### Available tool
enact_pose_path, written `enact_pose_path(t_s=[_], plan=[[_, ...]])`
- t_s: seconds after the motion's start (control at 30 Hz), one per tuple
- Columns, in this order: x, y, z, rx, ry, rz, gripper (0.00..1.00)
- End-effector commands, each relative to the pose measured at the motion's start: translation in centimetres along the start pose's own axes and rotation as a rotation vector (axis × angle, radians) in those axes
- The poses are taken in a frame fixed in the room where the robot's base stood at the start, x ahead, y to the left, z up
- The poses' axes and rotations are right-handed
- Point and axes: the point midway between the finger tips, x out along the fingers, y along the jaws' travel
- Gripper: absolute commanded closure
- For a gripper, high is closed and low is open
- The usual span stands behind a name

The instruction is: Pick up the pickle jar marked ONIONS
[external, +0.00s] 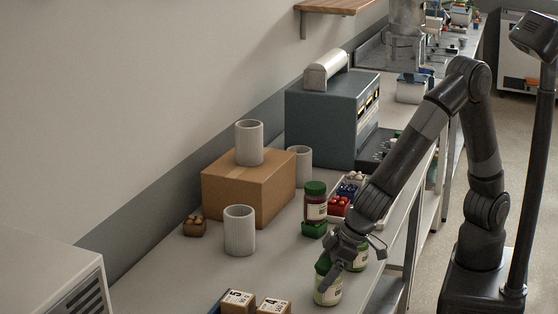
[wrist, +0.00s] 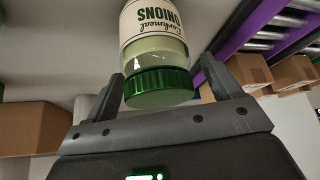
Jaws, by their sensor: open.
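The ONIONS jar (wrist: 155,50) has a green lid, pale contents and a cream label; it appears upside down in the wrist view. Its lid lies between the two fingers of my gripper (wrist: 163,76), which is open. Small gaps seem to show beside the lid; contact cannot be told. In the external view my gripper (external: 338,258) reaches down over a green-lidded jar (external: 328,292) at the counter's front edge, probably the same one. A similar jar (external: 358,260) stands just behind, partly hidden by my arm.
A cardboard box (external: 240,192) bears a grey cup; two more cups (external: 239,230) (external: 300,165) stand beside it. Small boxes marked with numbers (external: 273,306) sit at the front. A white tray (external: 378,244) with coloured items lies behind the jars. The counter's middle is clear.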

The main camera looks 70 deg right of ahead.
Motion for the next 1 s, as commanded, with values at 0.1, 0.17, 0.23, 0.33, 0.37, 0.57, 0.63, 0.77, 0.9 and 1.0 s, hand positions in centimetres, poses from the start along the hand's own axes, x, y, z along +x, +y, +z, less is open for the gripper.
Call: enact_pose_path(t_s=[0.1, 0.17, 0.23, 0.33, 0.37, 0.57, 0.63, 0.77, 0.9, 1.0], plan=[[-0.03, 0.00, -0.01, 0.000, 0.000, 0.000, 0.18], [-0.03, 0.00, -0.02, 0.000, 0.000, 0.000, 0.23], [-0.04, 0.00, -0.02, 0.000, 0.000, 0.000, 0.28], [-0.04, 0.01, -0.02, 0.000, 0.000, 0.000, 0.36], [-0.04, 0.01, -0.02, 0.000, 0.000, 0.000, 0.39], [-0.05, 0.00, -0.02, 0.000, 0.000, 0.000, 0.55], [-0.05, 0.00, -0.02, 0.000, 0.000, 0.000, 0.61], [-0.05, 0.00, -0.02, -0.001, 0.000, 0.000, 0.72], [-0.10, -0.03, -0.08, 0.000, 0.002, -0.001, 0.79], [-0.10, -0.03, -0.09, 0.000, 0.002, -0.001, 0.79]])
